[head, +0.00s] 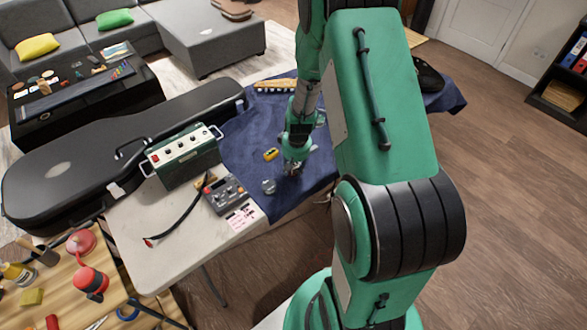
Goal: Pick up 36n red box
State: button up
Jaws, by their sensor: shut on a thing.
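My gripper (292,169) is at the end of my green arm, low over the dark blue cloth (245,142) on the table. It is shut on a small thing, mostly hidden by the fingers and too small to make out. I cannot read a 36n label anywhere, and no separate red box shows clearly on the cloth. I cannot tell whether the held thing still touches the cloth.
A yellow item (270,154) and a small round metal item (268,187) lie left of my gripper. A grey pedal box (224,195), a green amplifier (183,155) and a black guitar case (90,165) stand further left. The wooden floor (510,190) at right is clear.

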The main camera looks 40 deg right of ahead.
aim_at(293, 164)
jog(key=shift+r, duration=0.5)
jog(key=r, duration=0.1)
jog(key=r+p, duration=0.1)
jog(key=r, duration=0.1)
jog(key=shift+s+a+p, duration=0.1)
jog(key=shift+s+p, duration=0.1)
jog(key=shift+p, duration=0.1)
jog(key=s+a+p, duration=0.1)
jog(key=s+a, duration=0.2)
jog(key=s, duration=0.4)
jog(key=s+a+r+p, duration=0.1)
jog(key=s+a, duration=0.2)
jog(key=s, duration=0.4)
jog(key=shift+a, duration=0.4)
